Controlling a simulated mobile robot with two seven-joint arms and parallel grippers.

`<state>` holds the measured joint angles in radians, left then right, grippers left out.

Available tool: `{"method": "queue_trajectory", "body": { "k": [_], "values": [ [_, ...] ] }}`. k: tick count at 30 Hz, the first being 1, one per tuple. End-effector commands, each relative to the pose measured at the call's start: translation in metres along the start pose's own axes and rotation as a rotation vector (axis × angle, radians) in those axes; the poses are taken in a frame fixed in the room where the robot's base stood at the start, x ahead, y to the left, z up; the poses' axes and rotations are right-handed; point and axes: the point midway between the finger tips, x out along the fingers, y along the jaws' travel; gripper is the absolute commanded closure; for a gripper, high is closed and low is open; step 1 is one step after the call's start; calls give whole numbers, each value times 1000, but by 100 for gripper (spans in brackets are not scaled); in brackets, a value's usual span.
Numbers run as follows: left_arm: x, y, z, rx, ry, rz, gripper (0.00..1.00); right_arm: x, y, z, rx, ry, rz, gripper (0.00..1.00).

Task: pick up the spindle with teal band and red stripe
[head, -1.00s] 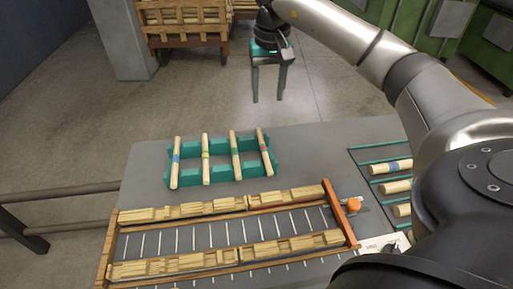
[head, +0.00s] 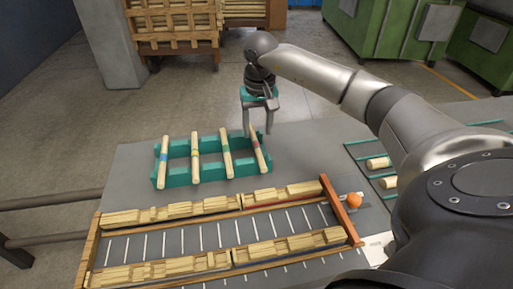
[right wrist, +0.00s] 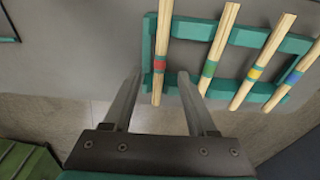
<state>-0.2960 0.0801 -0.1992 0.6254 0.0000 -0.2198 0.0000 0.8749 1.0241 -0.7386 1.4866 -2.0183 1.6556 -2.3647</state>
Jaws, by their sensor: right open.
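The spindle with a teal band and red stripe (head: 259,152) is the rightmost of the pale wooden spindles lying across the teal rack in the head view. In the right wrist view it is the leftmost one (right wrist: 158,66), its red stripe beside the teal band. My right gripper (head: 257,132) is open and points down at the far end of this spindle. In the right wrist view the fingertips (right wrist: 160,75) appear on either side of it, with nothing gripped; I cannot tell the height gap. My left gripper is not in view.
The teal rack (head: 177,178) also holds spindles with green (head: 226,150), yellow (head: 196,158) and blue (head: 162,160) bands. A wood-railed tray of wooden pieces (head: 95,240) lies nearer. An orange knob (head: 354,200) and more spindles (head: 378,163) are at right.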

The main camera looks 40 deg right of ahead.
Motion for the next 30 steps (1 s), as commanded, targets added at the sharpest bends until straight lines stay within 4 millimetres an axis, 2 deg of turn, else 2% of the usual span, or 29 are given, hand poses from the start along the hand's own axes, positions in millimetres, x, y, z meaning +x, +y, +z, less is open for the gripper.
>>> {"method": "queue_trajectory", "body": {
  "k": [5,12,20,30],
  "values": [
    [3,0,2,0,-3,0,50,13,0,0,1,-2,0,43],
    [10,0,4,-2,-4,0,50,49,-1,-2,1,-3,0,43],
    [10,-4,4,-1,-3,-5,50,52,0,-3,0,0,0,43],
    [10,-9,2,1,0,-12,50,52,0,-3,1,0,0,80]
  ]
}}
